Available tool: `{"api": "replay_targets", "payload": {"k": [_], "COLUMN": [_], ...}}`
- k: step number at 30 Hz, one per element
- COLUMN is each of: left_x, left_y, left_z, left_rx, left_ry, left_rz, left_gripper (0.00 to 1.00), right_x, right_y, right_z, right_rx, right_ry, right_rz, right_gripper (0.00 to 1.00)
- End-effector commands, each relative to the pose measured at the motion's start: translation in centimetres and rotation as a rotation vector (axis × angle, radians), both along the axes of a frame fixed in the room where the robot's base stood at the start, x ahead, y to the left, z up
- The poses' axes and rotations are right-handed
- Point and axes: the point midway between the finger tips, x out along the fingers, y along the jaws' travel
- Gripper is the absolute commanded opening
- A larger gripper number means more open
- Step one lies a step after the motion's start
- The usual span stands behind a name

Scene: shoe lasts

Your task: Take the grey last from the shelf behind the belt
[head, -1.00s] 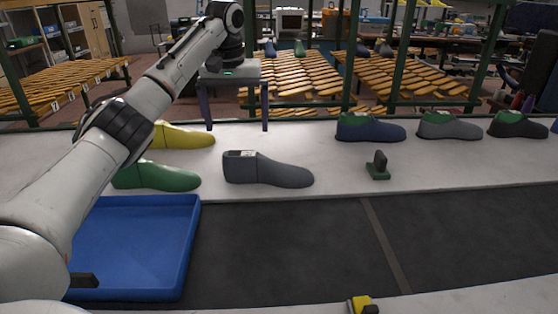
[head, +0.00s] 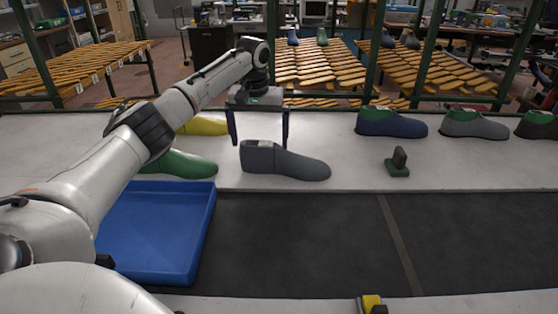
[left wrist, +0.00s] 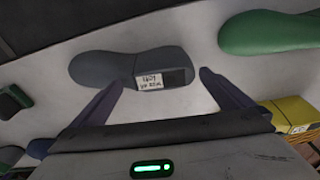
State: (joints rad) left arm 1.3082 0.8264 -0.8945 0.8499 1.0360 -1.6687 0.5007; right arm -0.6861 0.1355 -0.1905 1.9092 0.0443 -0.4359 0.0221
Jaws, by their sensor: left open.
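A grey last (head: 290,163) lies on the pale shelf (head: 330,180) behind the dark belt, its toe pointing right. In the left wrist view the grey last (left wrist: 105,68) shows a white label on its heel end. My left gripper (head: 260,146) is open and empty, pointing down just behind and above the heel end. In the left wrist view the open fingertips (left wrist: 162,79) lie either side of the heel end's edge, apart from it as far as I can tell. My right gripper is not in view.
A green last (head: 185,164) and a yellow last (head: 205,126) lie left on the shelf. A blue last (head: 392,123), another grey last (head: 475,124) and a small green stand (head: 398,165) are to the right. A blue tray (head: 210,225) sits on the belt (head: 300,240).

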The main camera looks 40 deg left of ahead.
Motion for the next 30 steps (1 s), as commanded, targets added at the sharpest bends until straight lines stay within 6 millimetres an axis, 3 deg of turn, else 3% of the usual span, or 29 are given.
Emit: {"api": "replay_targets", "payload": {"k": [6, 20, 30], "left_x": [0.03, -0.04, -0.1], "left_y": [-0.02, -0.01, -0.07], "left_z": [-0.03, -0.15, -0.31], "left_rx": [-0.001, 0.002, 0.004], "left_ry": [-0.001, 0.004, 0.008], "left_rz": [0.0, -0.001, -0.004], "left_gripper": [0.97, 0.19, 0.17], "right_x": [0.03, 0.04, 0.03], "right_y": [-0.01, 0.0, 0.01], "right_z": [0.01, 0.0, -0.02], "right_rx": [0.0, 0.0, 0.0], "right_ry": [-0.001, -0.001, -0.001], "right_rz": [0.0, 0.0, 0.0], "right_gripper": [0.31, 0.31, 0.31]}}
